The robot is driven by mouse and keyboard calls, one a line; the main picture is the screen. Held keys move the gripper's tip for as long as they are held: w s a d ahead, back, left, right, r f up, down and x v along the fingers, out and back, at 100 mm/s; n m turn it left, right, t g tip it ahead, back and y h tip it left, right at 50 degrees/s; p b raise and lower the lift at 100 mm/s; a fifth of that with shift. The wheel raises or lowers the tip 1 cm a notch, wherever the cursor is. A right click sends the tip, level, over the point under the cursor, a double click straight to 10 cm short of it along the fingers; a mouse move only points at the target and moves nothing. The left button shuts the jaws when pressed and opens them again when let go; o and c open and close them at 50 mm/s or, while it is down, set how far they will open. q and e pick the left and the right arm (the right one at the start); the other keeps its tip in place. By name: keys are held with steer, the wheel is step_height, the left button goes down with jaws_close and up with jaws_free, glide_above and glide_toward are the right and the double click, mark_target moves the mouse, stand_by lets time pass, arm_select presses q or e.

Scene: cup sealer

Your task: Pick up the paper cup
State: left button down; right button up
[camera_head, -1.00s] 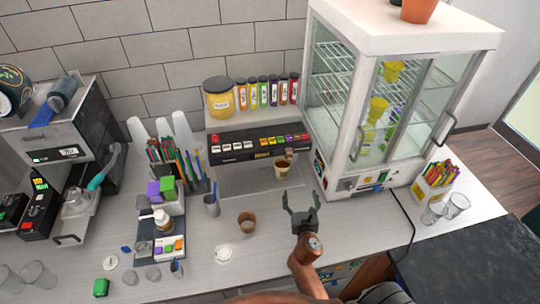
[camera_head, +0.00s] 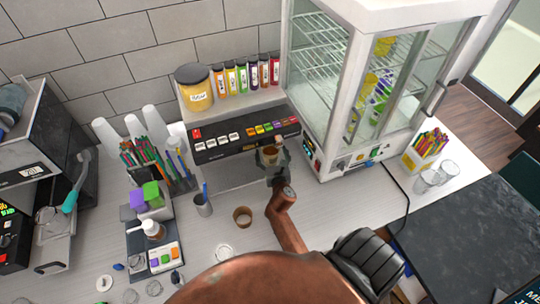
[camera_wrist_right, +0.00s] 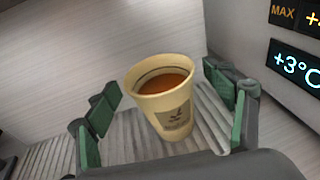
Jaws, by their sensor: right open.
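The paper cup (camera_wrist_right: 176,104) is cream with a dark printed mark and holds brown liquid. It stands upright on a ribbed tray (camera_wrist_right: 125,146) in the right wrist view. In the head view the cup (camera_head: 270,156) shows below the front of the dispenser. My right gripper (camera_wrist_right: 165,105) is open, with one green-padded finger on each side of the cup. In the head view this gripper (camera_head: 270,160) partly covers the cup. A gap shows on the left side; contact on the right side is unclear. My left gripper is not in view.
The dispenser (camera_head: 245,135) with coloured buttons stands behind the cup. A glass display fridge (camera_head: 345,100) is close on the right. A brown cup (camera_head: 242,216) and a grey pen holder (camera_head: 203,206) stand to the left. A white lid (camera_head: 223,251) lies nearer me.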

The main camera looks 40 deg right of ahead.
steer(key=shift+x, duration=0.85)
steer(key=shift+s, duration=0.1)
steer(key=c, duration=1)
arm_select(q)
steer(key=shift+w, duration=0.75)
arm_select(e)
steer(key=c, duration=0.5)
